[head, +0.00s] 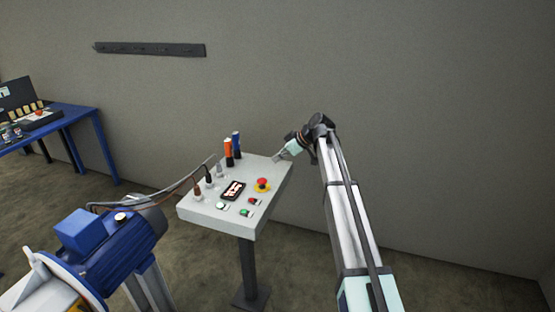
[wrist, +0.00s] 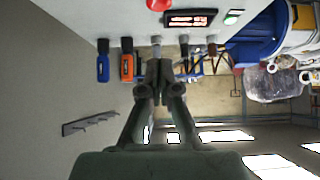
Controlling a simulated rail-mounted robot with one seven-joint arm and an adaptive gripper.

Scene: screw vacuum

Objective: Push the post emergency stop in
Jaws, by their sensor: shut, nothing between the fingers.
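The post emergency stop is a red mushroom button (head: 262,183) on a yellow base, near the right side of the sloped top of the grey control post (head: 212,214). Its red cap (wrist: 158,4) also shows, cut off, at the top edge of the wrist view. My gripper (head: 277,158) is over the post's back right edge in the head view, behind the button and apart from it. In the wrist view my gripper (wrist: 159,66) has its fingertips together with nothing between them. Whether the button is in or out is too small to tell.
A display (head: 233,191), small green and red buttons and several cable plugs share the panel. Orange (head: 228,150) and blue (head: 236,142) handles stand at its back edge. A blue motor unit (head: 122,250) is front left, a blue table (head: 78,120) far left. A wall is behind.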

